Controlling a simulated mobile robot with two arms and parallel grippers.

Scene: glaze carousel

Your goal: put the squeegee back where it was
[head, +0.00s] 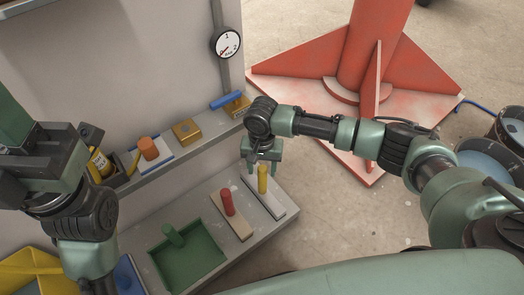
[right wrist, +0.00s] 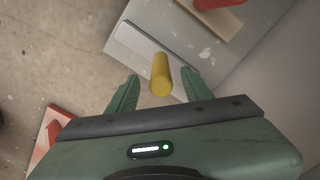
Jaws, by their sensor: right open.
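A flat light-grey plate with an upright yellow handle (head: 262,180) lies at the right end of the lower bench (head: 215,256); I cannot tell for sure whether it is the squeegee. My right gripper (head: 261,168) is open and points down over this handle. In the right wrist view the yellow handle (right wrist: 161,75) stands between the spread fingers (right wrist: 160,85), with gaps on both sides. Beside it is a wooden plate with a red handle (head: 228,203). My left gripper (head: 38,155) is at the far left; its fingers are not clear.
A narrow shelf (head: 190,146) along the wall carries an orange-handled piece (head: 149,149), a wooden block (head: 186,131) and a blue-handled piece (head: 227,99). A green tray with a green handle (head: 190,262) is on the bench. A red finned stand (head: 420,72) is behind my right arm.

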